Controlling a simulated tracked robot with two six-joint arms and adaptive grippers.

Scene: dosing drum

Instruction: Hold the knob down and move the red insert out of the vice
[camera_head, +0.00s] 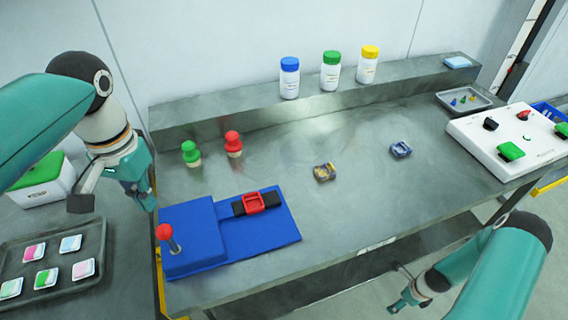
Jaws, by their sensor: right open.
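The red knob (164,231) sits on a short metal stem rising, slightly tilted, from a blue block (195,238). The vice (240,209) has dark jaws on the blue base right of that block. The red insert (263,200), a small square frame, sits between the jaws. My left gripper (115,203) is left of the blue block, apart from the knob; its fingers look spread and empty. My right gripper (400,288) is open and empty, low at the right, off the workbench's front edge.
Three capped bottles (330,72) stand on the back ledge. A white control box (505,150) is at right, a tray of packets (60,248) at left.

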